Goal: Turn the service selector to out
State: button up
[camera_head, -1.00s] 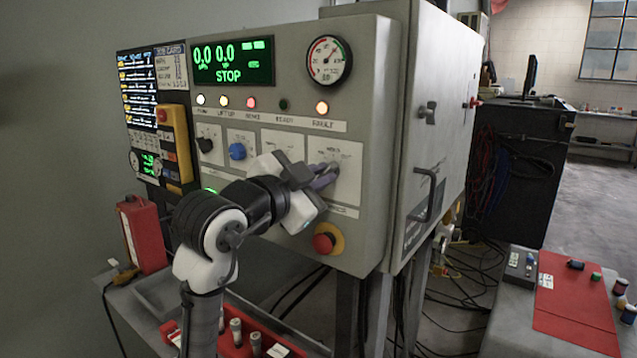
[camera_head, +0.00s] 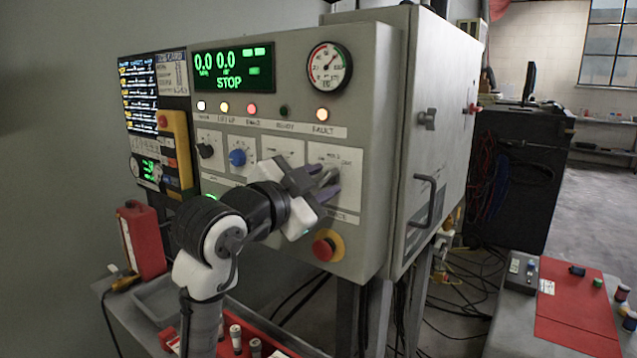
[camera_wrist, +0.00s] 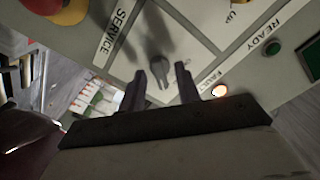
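The service selector is a grey knob on the lower right panel plate, above the SERVICE label. In the wrist view the knob (camera_wrist: 157,66) shows between my gripper's two fingers, with a gap on each side. My gripper (camera_head: 318,180) is open in front of that plate, and its fingers hide most of the knob in the head view. In the wrist view my gripper (camera_wrist: 160,72) has its fingertips on either side of the knob. I cannot tell how far they stand from the panel. The small position labels are too blurred to read.
A red emergency button (camera_head: 325,247) sits just below the selector plate. A blue knob (camera_head: 237,157) and a black knob (camera_head: 205,151) are to the left. The lit FAULT lamp (camera_head: 322,114) is above. A cabinet handle (camera_head: 424,200) sticks out at the right.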

jog(key=b+v, duration=0.2)
jog(key=v, duration=1.1)
jog(key=shift+s+a, duration=0.25)
jog(key=shift+s, duration=0.1)
jog(key=shift+a+r, duration=0.1)
